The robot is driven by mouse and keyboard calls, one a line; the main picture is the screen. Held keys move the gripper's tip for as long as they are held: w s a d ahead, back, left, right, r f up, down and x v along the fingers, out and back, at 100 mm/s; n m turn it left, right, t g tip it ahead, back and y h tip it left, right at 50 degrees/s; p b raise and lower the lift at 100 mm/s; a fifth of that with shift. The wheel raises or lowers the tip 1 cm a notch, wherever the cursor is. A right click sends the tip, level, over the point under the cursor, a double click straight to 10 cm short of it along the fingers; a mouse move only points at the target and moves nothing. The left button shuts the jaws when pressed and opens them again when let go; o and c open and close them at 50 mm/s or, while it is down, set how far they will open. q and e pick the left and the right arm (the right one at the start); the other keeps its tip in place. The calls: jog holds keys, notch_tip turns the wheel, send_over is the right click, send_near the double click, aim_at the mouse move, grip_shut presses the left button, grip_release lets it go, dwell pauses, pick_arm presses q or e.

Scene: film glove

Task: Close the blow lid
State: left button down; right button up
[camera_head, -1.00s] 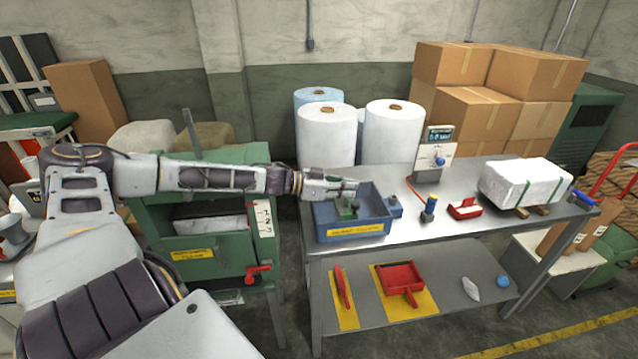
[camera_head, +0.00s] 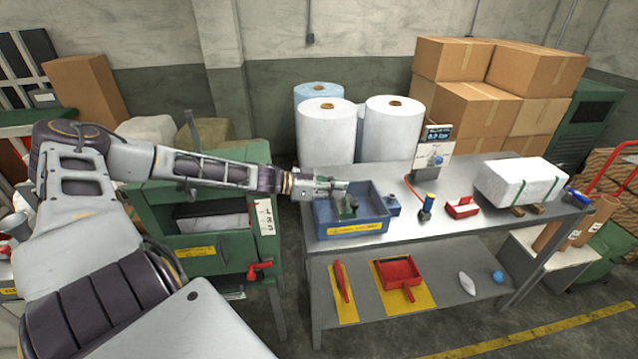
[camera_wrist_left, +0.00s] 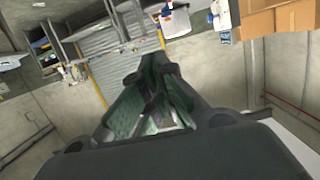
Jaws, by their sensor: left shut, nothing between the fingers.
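A blue open-topped box (camera_head: 320,229) with a yellow label stands at the left end of the metal table. A small green part (camera_head: 346,208) is inside it, and a small blue block (camera_head: 393,205) sits at its right side. I cannot tell which part is the blow lid. My left gripper (camera_head: 340,186) is over the rear left of the box, shut and empty. It hides part of the box's inside; contact cannot be told. In the left wrist view the shut fingers (camera_wrist_left: 158,66) fill the middle, with no box visible. My right gripper is not in view.
A green cabinet (camera_head: 150,215) with a red handle stands left of the table. A post with a display (camera_head: 437,145), a yellow-topped bottle (camera_head: 427,206), a red holder (camera_head: 462,207) and a white wrapped block (camera_head: 520,182) stand to the right. White rolls (camera_head: 328,133) stand behind.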

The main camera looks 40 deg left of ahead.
pick_arm(q)
jog(key=shift+p+v, duration=0.6)
jog(key=shift+v, duration=2.35)
jog(key=shift+d+f, duration=0.1)
